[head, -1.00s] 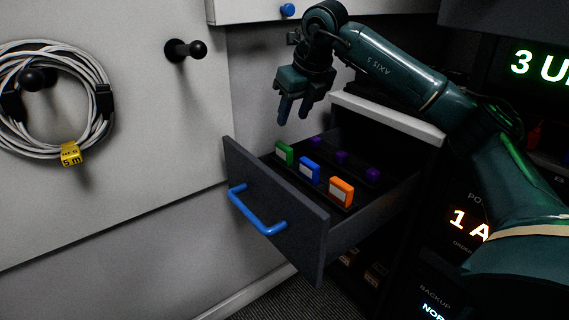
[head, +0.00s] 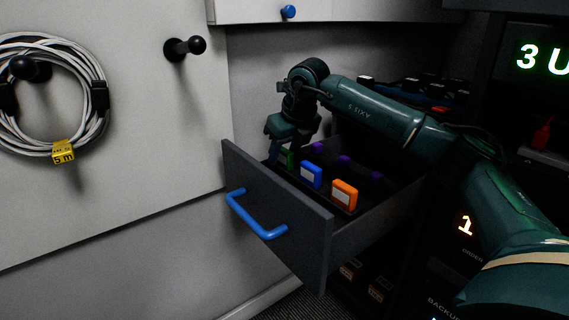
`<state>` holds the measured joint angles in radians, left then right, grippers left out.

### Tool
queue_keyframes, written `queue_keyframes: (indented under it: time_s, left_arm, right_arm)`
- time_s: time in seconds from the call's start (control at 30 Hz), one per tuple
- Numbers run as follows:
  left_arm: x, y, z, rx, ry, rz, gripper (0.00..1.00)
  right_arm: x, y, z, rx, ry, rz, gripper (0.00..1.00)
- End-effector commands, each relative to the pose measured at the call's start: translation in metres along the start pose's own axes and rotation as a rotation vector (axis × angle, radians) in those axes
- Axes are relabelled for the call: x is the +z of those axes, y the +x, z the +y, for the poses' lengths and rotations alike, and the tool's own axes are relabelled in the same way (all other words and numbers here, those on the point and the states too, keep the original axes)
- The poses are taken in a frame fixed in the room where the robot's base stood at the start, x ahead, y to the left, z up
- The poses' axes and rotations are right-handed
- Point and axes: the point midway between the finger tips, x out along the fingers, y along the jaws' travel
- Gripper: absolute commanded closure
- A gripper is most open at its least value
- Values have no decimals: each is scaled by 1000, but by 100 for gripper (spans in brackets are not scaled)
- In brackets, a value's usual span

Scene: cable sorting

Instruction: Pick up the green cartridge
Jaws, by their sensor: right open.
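The green cartridge (head: 290,159) stands in the open drawer (head: 280,208), at the left end of the front row. It is partly hidden by my right gripper (head: 281,157). My right gripper points down over the drawer with its fingers at the green cartridge. It is open, and I cannot tell whether the fingers touch the cartridge. A blue cartridge (head: 311,174) and an orange cartridge (head: 344,194) stand to the right in the same row. My left gripper is not in view.
The drawer has a blue handle (head: 256,220) on its dark front panel. Purple pieces (head: 344,161) sit behind the cartridges. A coiled cable (head: 97,95) with a yellow tag hangs on a black peg at the left. Another black peg (head: 185,48) sticks out of the wall.

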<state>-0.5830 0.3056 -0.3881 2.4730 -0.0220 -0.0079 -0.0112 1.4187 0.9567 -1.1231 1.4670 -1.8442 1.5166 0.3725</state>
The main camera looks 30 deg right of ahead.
Motion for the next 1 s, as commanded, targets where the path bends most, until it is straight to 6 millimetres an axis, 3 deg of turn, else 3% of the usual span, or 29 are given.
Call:
queue_keyframes:
  time_s: [0.07,0.57,0.87,1.0]
  left_arm:
    - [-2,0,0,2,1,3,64]
    - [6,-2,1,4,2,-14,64]
    - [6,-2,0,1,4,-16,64]
    - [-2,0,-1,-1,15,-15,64]
  right_arm:
    - [0,-1,0,0,0,0,59]
    - [0,-1,0,0,1,0,100]
    - [1,-2,0,0,1,-1,100]
    - [7,-17,0,1,1,-3,100]
